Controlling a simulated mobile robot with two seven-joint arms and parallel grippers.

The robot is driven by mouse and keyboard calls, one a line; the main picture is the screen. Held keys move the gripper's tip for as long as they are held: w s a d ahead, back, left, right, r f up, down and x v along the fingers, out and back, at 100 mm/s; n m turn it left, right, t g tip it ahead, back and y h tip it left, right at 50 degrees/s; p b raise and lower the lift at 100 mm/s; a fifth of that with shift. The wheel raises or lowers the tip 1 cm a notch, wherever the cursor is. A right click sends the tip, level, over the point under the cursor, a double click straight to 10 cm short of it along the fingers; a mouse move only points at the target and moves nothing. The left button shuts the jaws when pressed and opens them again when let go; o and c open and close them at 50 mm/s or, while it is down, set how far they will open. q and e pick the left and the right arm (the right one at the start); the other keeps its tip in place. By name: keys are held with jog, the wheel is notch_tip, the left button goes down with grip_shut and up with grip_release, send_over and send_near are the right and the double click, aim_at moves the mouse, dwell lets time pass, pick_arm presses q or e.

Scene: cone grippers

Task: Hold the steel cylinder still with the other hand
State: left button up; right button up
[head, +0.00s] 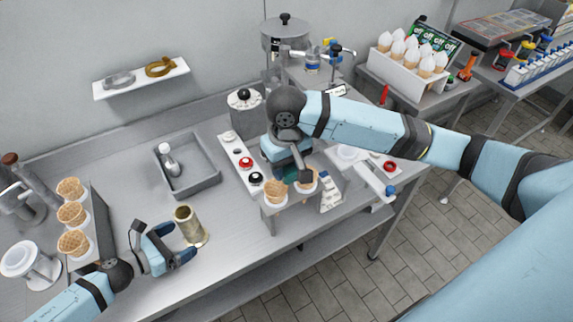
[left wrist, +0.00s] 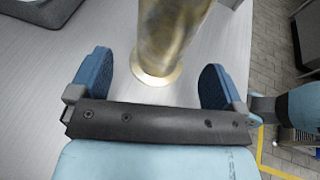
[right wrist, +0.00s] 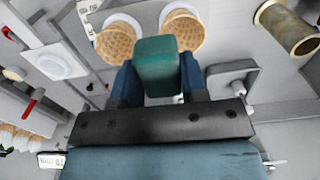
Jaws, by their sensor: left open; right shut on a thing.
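A tall cylinder (head: 184,222) with a flanged base stands upright on the steel table; it looks brassy and mottled rather than plain steel. My left gripper (head: 175,244) is open beside it. In the left wrist view the cylinder (left wrist: 168,40) rises in the gap between the two blue fingers (left wrist: 155,85), with space on both sides, touching neither. My right gripper (head: 283,168) is over the cone holder at the table's right part. In the right wrist view it is shut on a teal block (right wrist: 157,66). The cylinder (right wrist: 288,28) also shows there, apart from this gripper.
A grey tray (head: 205,187) with a small metal bottle (head: 168,160) lies behind the cylinder. A rack of waffle cones (head: 71,214) stands left of my left gripper. Two cones, one being this cone (head: 275,192), sit below my right gripper. The table front by the cylinder is clear.

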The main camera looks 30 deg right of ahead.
aim_at(189, 234)
pick_arm(q)
jog(key=shift+b+x, duration=0.55)
jog(key=shift+x, duration=1.2)
pick_arm(e)
jog(key=shift+f, duration=0.75)
pick_arm(q)
jog(key=c, duration=1.4)
jog(key=o, duration=1)
